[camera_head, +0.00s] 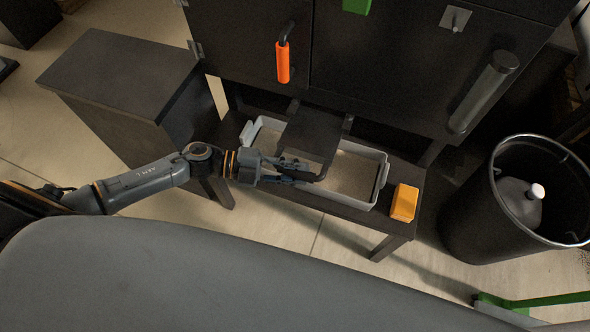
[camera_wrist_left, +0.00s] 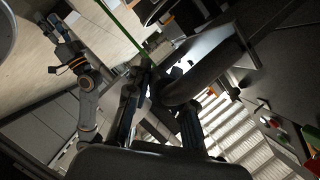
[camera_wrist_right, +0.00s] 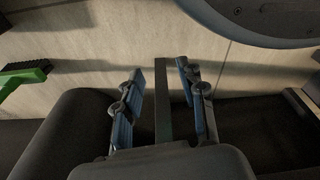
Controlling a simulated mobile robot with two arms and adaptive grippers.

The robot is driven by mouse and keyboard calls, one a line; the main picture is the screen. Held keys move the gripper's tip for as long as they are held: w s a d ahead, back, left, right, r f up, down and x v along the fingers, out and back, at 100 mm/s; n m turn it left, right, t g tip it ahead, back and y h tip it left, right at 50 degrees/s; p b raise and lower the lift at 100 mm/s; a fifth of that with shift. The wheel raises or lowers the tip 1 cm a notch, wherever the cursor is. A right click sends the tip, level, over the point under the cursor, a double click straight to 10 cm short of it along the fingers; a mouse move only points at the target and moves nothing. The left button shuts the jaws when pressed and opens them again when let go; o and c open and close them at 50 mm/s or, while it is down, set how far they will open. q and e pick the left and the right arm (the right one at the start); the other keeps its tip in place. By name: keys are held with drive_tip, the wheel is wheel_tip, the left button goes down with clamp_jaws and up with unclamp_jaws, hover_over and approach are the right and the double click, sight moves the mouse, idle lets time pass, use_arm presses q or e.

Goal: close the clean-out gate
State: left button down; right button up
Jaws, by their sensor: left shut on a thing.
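The clean-out gate (camera_head: 312,135) looks like a dark flat flap. It juts out from the dark cabinet's underside, over a grey tray (camera_head: 262,121) of sand-coloured material. My left gripper (camera_head: 300,172) is at the flap's front edge, shut on its dark handle (camera_head: 322,172). A thick dark curved bar, probably this handle, shows between the fingers in the left wrist view (camera_wrist_left: 208,72). The exact contact is dark and partly hidden. My right gripper (camera_wrist_right: 163,95) shows only in its wrist view, with fingers apart and nothing visibly gripped.
The tray stands on a low dark bench, with a yellow-orange block (camera_head: 404,203) at its right end. A black bin (camera_head: 470,222) holding a grey jug (camera_head: 520,200) stands right. A dark side table (camera_head: 120,75) stands left.

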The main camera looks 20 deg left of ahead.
sight(302, 141)
use_arm(q)
drive_tip(key=shift+w, duration=0.4)
drive_tip(key=w+b, duration=0.2)
drive_tip(key=w, duration=0.5)
drive_tip(key=shift+w+d+f, duration=0.1)
drive_tip(key=shift+w+d, duration=0.05)
drive_tip(key=shift+w, duration=0.55)
drive_tip(key=c, duration=1.1)
unclamp_jaws()
drive_tip(key=shift+s, duration=0.15)
drive_tip(key=shift+c, duration=0.2)
use_arm(e)
drive_tip(key=w+r, duration=0.3)
drive_tip(key=r, duration=0.3)
drive_tip(key=shift+w+a, duration=0.2)
drive_tip(key=shift+a, duration=0.05)
drive_tip(key=shift+r, duration=0.1)
use_arm(q)
drive_tip(key=v, duration=1.2)
